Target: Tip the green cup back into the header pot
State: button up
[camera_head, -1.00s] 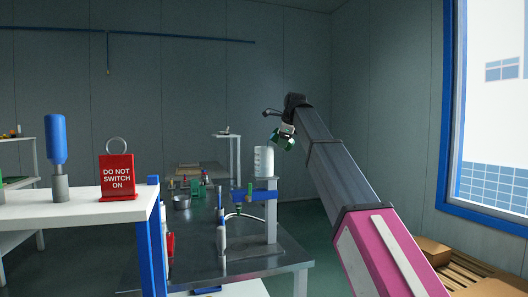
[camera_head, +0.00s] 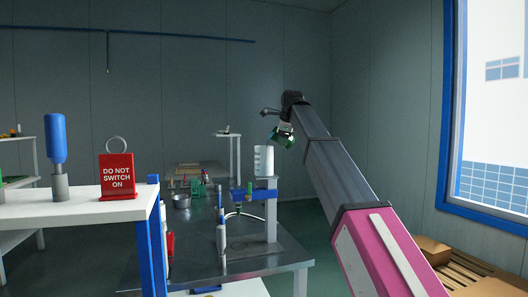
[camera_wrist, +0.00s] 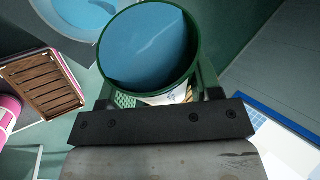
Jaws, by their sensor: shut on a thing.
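The green cup (camera_head: 282,136) is in my gripper (camera_head: 287,128), above and to the right of the white header pot (camera_head: 264,160) in the head view. The pot stands on top of a grey post. In the wrist view the green cup (camera_wrist: 102,62) sits between the gripper fingers (camera_wrist: 157,88), with blue liquid inside. A round pale rim of the pot (camera_wrist: 62,34), with blue liquid in it, shows at the top left of the wrist view, beside the cup. No stream between them is visible.
A red "DO NOT SWITCH ON" sign (camera_head: 117,177) and a blue bottle (camera_head: 57,140) stand on the white bench at left. The air around the cup looks clear.

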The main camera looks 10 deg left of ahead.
jog(key=shift+a+r+n+t+h+p, duration=0.15)
jog(key=shift+r+n+t+h+p, duration=0.15)
jog(key=shift+r+t+h+p, duration=0.45)
dwell(2.2)
jog(key=shift+s+a+r+n+h, duration=0.15)
jog(key=shift+s+a+h, duration=0.05)
jog(key=shift+a+h, duration=0.2)
jog(key=shift+s+a+r+n+h, duration=0.15)
jog(key=shift+a+h, duration=0.1)
jog(key=shift+h, duration=0.2)
dwell(1.2)
jog(key=shift+s+a+f+n+t+h, duration=0.1)
jog(key=shift+a+f+n+t+h, duration=0.25)
jog(key=shift+h, duration=0.35)
dwell(1.4)
